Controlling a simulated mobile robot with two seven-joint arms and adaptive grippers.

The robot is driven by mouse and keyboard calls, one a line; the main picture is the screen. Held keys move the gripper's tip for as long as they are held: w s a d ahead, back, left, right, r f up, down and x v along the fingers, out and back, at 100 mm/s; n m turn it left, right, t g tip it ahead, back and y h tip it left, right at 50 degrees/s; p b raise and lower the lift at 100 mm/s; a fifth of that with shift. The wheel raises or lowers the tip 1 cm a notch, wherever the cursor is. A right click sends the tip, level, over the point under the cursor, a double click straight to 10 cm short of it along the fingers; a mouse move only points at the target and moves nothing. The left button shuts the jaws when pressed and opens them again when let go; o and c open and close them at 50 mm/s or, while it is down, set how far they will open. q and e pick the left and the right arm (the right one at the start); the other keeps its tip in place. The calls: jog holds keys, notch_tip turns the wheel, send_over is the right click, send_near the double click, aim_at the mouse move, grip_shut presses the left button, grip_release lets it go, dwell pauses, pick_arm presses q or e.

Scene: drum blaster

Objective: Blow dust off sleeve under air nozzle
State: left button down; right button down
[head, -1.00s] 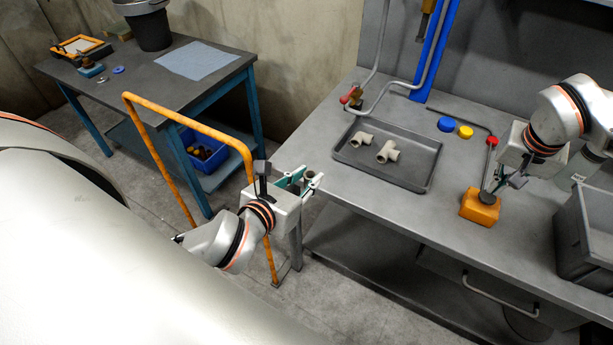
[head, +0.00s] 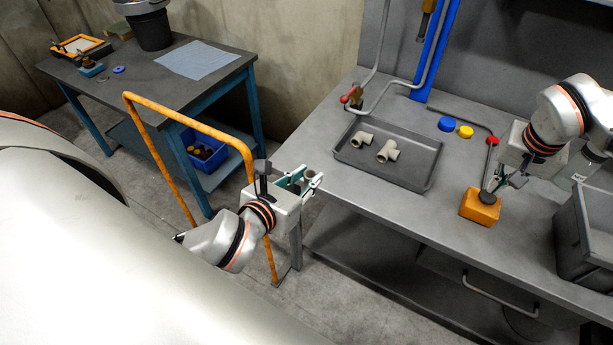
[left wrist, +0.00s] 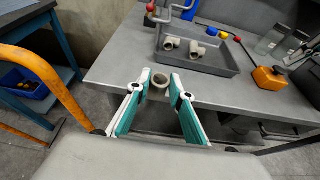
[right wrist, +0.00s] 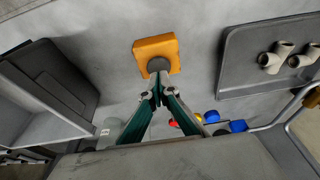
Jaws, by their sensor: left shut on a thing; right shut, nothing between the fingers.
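Contact with the knob is unclear. Dust cannot be made out.
A dark tray (head: 428,182) with two beige pipe fittings (head: 388,151) lies on the bench. Blue (head: 446,124) and yellow (head: 466,132) caps and a red-knobbed rod (head: 492,141) are behind. A grey bin (head: 585,262) stands right. An orange rail (head: 190,122) stands close to my left arm.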

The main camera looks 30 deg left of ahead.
pick_arm(q)
jog(key=w+d+r+t, duration=0.3)
jog(key=w+d+r, duration=0.25)
jog(key=r, duration=0.25)
jog(key=w+d+r+t, duration=0.35)
jog(key=d+r, duration=0.25)
jog(key=r, duration=0.2)
jog(key=w, duration=1.3)
jog(key=shift+w+g, duration=0.35)
jog(key=shift+w, duration=0.05)
